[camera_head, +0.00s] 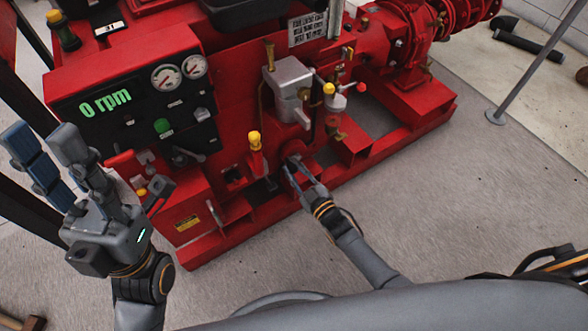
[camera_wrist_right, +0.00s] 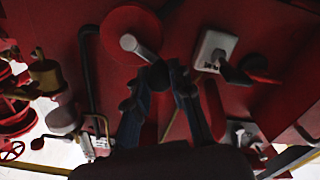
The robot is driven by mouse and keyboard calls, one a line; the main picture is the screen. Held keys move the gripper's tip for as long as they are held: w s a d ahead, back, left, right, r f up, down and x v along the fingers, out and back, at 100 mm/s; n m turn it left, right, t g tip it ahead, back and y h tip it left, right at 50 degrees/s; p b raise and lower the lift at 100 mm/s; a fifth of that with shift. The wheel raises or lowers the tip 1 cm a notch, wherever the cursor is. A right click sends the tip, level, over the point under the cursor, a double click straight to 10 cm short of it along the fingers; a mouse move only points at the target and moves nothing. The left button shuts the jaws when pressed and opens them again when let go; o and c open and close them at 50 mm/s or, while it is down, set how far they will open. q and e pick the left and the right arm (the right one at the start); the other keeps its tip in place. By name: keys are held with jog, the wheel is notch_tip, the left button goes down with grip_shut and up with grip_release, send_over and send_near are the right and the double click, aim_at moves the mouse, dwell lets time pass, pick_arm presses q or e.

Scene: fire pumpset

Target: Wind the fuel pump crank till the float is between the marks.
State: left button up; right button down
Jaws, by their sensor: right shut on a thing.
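My right gripper (camera_head: 291,168) reaches low onto the front of the red pumpset, below a grey box-shaped unit (camera_head: 288,80). In the right wrist view its two dark fingers (camera_wrist_right: 160,85) are closed on a dark crank handle (camera_wrist_right: 154,76), beside a round red hub (camera_wrist_right: 132,32) with a grey centre. The fingers hide most of the handle. A small glass-like vessel (camera_head: 335,103) stands right of the grey unit. I cannot make out a float or marks. My left gripper (camera_head: 72,150) is open and empty, raised in front of the panel at the left.
The control panel (camera_head: 135,110) shows 0 rpm, two round gauges and several buttons. A yellow-capped post (camera_head: 255,150) stands just left of my right gripper. The red base frame (camera_head: 370,145) runs along the floor. A grey stand (camera_head: 497,115) is at the right.

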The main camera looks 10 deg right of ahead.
jog(key=shift+d, duration=0.1)
dwell(0.4)
jog(key=c, duration=1.2)
grip_release()
jog(key=shift+o, duration=0.2)
jog(key=shift+s, duration=0.15)
jog(key=v, duration=1.1)
jog(key=shift+s+d, duration=0.15)
jog(key=shift+s, duration=0.15)
jog(key=shift+r, duration=0.1)
